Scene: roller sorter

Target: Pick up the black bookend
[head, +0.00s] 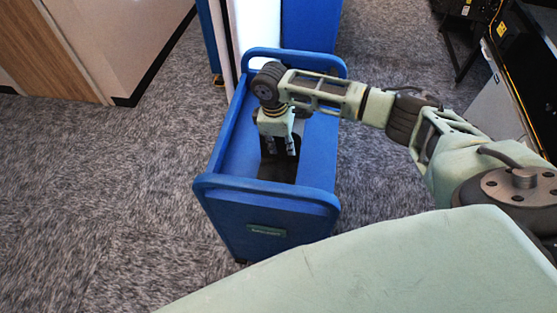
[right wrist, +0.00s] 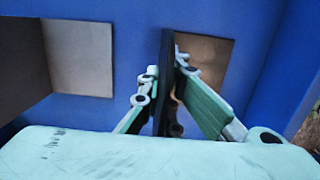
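The black bookend (head: 277,171) stands in the blue cart, dark against its blue floor. In the right wrist view its thin upright plate (right wrist: 166,85) is seen edge-on, with a brownish flat part (right wrist: 210,62) beside it. My right gripper (head: 280,146) reaches down into the cart from above. In the right wrist view its two fingers (right wrist: 166,72) converge on the plate, one on each side, and their tips appear to touch it. The gripper hides part of the bookend in the head view. My left gripper is not in view.
The blue cart (head: 265,190) has raised rims and end handles around the gripper.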

